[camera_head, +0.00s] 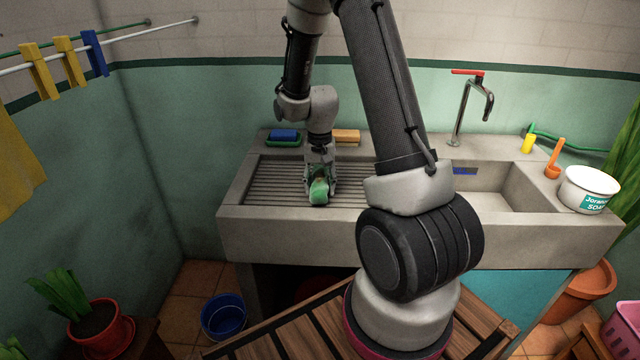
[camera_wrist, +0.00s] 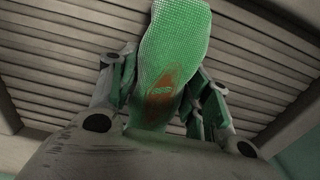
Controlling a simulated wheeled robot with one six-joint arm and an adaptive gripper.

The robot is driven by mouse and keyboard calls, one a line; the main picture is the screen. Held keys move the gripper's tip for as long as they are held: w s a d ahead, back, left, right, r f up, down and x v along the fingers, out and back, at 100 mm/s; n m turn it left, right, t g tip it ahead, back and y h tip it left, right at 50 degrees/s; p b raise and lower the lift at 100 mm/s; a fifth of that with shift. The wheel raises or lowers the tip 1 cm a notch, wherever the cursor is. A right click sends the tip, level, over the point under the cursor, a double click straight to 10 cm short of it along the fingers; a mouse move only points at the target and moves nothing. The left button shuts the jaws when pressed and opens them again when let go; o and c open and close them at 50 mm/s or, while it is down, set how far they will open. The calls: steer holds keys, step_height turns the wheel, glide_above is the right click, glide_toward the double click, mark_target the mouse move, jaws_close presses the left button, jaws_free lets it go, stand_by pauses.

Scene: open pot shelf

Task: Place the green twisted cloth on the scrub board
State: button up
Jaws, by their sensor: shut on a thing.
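The green twisted cloth (camera_head: 319,191) is between the fingers of my gripper (camera_head: 320,181), over the ribbed scrub board (camera_head: 275,184) on the left side of the stone sink. In the wrist view the cloth (camera_wrist: 172,60) has a woven texture and a reddish-brown stain. Both fingers of my gripper (camera_wrist: 160,90) are closed on it, and the ribs of the scrub board (camera_wrist: 55,60) show behind. I cannot tell whether the cloth touches the ribs.
A blue sponge on a green dish (camera_head: 283,137) and a tan block (camera_head: 346,136) sit on the back ledge. The basin (camera_head: 490,190) and tap (camera_head: 470,100) are to the right. A white soap tub (camera_head: 588,189) stands on the right ledge.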

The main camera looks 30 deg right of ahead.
mark_target(320, 178)
steer(key=shift+f, duration=0.1)
steer(key=o, duration=1.1)
steer(key=shift+o, duration=0.2)
step_height(320, 178, up, 12)
steer(key=s+a+r+n+t, duration=0.2)
steer(key=s+r+n, duration=0.1)
steer(key=s+r, duration=0.7)
steer(key=s+a+r+n+t, duration=0.2)
steer(key=s+r, duration=0.3)
steer(key=s, duration=0.8)
steer(key=shift+a+n, duration=0.15)
steer(key=shift+n, duration=0.75)
steer(key=shift+w+r, duration=0.1)
